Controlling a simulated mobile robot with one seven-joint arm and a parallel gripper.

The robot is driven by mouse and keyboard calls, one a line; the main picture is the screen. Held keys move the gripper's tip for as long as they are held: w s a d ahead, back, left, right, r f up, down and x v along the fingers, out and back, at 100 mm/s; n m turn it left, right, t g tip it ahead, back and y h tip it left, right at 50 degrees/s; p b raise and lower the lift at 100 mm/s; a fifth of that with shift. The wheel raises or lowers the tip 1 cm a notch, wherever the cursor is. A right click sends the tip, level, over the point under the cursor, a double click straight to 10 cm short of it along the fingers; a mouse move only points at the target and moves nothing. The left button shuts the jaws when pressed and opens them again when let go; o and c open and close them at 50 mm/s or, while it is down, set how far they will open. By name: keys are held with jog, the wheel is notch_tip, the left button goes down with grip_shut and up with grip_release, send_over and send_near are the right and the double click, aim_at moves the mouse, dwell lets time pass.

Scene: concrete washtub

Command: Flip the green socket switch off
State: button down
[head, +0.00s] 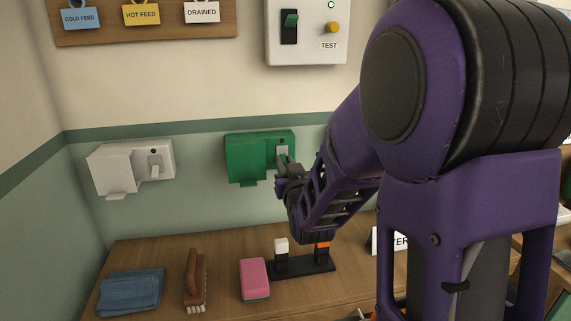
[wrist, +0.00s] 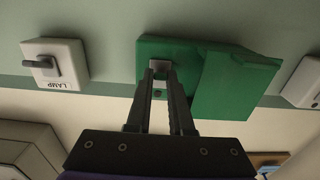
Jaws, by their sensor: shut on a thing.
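The green socket (head: 247,160) is a box on the wall, with a flap on its left part and a grey switch (head: 282,151) on its right part. My gripper (head: 284,166) is at the switch, its fingers partly hiding it. In the wrist view the green socket (wrist: 228,85) appears turned over, and the switch (wrist: 160,72) sits between the tips of my gripper (wrist: 161,76). The fingers are closed in on the switch from both sides. I cannot tell clearly which way the switch is tilted.
A white socket (head: 132,167) is on the wall to the left. A white TEST panel (head: 306,48) hangs above. A LAMP switch (wrist: 55,62) is beside the green socket. Below, the wooden counter (head: 223,255) holds a blue cloth (head: 130,291), a brush (head: 194,275) and a pink sponge (head: 254,277).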

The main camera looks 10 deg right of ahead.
jog(key=shift+f, duration=0.1)
jog(key=shift+f+t, duration=0.1)
jog(key=shift+t, duration=0.4)
jog(key=c, duration=0.8)
grip_release()
